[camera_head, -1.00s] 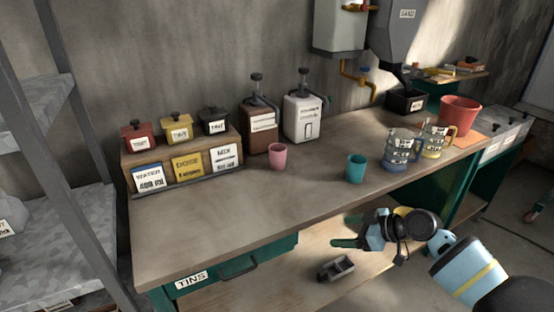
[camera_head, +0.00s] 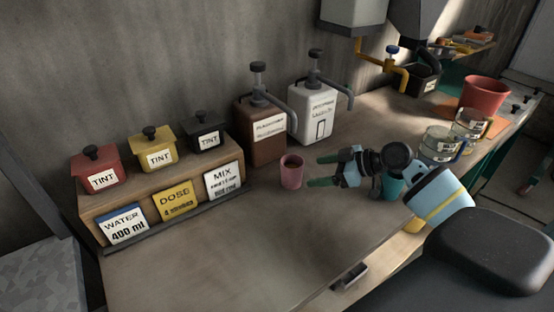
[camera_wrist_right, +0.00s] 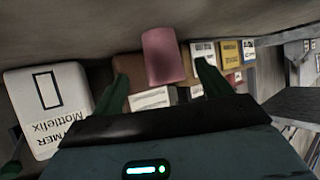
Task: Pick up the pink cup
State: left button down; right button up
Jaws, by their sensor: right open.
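The pink cup (camera_head: 292,172) stands upright on the workbench (camera_head: 250,232), in front of the brown pump canister. My right gripper (camera_head: 316,170) is open just to the right of the cup, with its green fingers pointing left towards it. In the right wrist view the pink cup (camera_wrist_right: 163,56) shows between and beyond the two fingertips (camera_wrist_right: 160,72), and I see no contact. My left gripper is not in view.
A brown pump canister (camera_head: 262,135) and a white one (camera_head: 312,115) stand behind the cup. A tint rack (camera_head: 185,180) with cards is at left. Measuring jugs (camera_head: 440,145) and a red bucket (camera_head: 485,97) are at right. The front bench is clear.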

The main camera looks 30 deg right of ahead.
aim_at(298, 172)
jog(key=shift+w, duration=0.3)
jog(key=shift+s+a, duration=0.1)
jog(key=shift+w+a+f, duration=0.3)
jog(key=shift+w+a, duration=0.15)
jog(key=shift+w, duration=0.05)
jog(key=shift+w+a+f, duration=0.2)
jog(key=shift+w+f, duration=0.05)
jog(key=shift+w, duration=0.15)
jog(key=shift+w+a+f+p, duration=0.1)
jog(key=shift+w+a+p, duration=0.2)
jog(key=shift+a, duration=0.05)
jog(key=x, duration=0.3)
jog(key=shift+w+a+f+p, duration=0.15)
jog(key=shift+p, duration=0.15)
jog(key=shift+w+a+f, duration=0.2)
jog(key=shift+f, duration=0.05)
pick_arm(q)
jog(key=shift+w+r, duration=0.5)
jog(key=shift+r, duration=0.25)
